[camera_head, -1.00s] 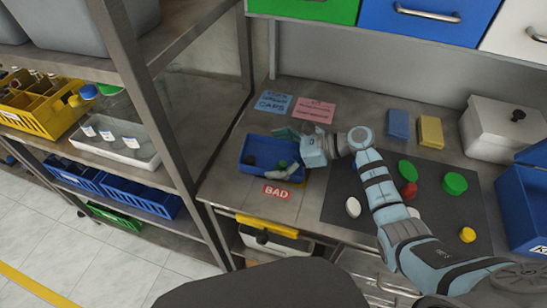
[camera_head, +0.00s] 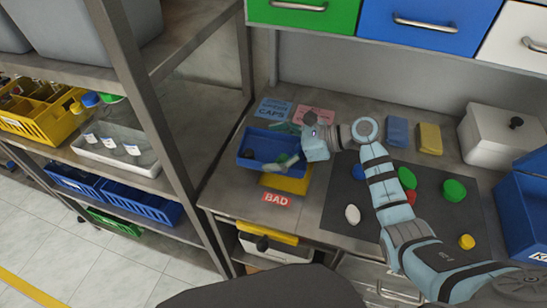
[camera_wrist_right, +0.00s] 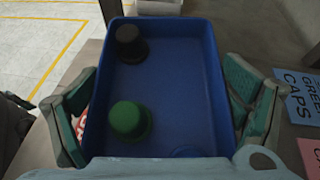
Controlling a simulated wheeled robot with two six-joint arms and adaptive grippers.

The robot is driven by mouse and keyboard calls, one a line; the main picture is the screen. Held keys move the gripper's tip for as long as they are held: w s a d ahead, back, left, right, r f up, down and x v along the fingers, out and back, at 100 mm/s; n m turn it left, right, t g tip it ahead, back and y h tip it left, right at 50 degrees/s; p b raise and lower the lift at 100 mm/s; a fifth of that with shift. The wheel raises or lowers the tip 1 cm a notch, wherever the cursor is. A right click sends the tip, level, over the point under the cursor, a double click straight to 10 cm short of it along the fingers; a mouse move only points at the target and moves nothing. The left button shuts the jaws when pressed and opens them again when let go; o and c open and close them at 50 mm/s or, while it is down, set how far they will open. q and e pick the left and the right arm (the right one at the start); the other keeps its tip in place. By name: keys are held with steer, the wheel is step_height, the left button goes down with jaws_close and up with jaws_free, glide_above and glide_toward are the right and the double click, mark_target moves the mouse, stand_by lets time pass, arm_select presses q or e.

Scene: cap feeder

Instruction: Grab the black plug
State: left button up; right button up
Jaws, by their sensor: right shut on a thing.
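The black plug (camera_wrist_right: 130,46) lies inside a blue tray (camera_wrist_right: 175,85), near its far end in the right wrist view. In the head view it is a small dark spot (camera_head: 249,153) in the tray's left part. A green cap (camera_wrist_right: 128,121) lies in the same tray, nearer my wrist. My right gripper (camera_head: 282,147) is shut on the blue tray, with one finger along each side wall; it also shows in the wrist view (camera_wrist_right: 160,112). Neither finger touches the black plug. My left gripper is not in view.
A yellow tray (camera_head: 290,184) shows under the blue one, by the red BAD label (camera_head: 276,199). A dark mat (camera_head: 345,213) with several coloured caps lies to the right. A white lidded box (camera_head: 492,143) stands at the back right. A shelf post (camera_head: 150,130) rises on the left.

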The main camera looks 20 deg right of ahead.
step_height(320, 180, up, 15)
steer(key=shift+f+p, duration=0.2)
steer(key=shift+p, duration=0.15)
steer(key=shift+c, duration=0.2)
step_height(320, 180, up, 9)
steer(key=m+t+h, duration=0.1)
steer(key=m+t, duration=0.1)
glide_above(273, 154)
steer(key=w+d, duration=0.1)
steer(key=w, duration=0.1)
steer(key=s+d+r+m+t+h, duration=0.1)
steer(key=s+d+m+t, duration=0.1)
steer(key=s+d, duration=0.25)
steer(key=s+f+n+g, duration=0.1)
steer(key=s+f, duration=1.3)
steer(key=f, duration=0.1)
steer(key=shift+a+n+y, duration=0.2)
steer(key=shift+n+y, duration=0.2)
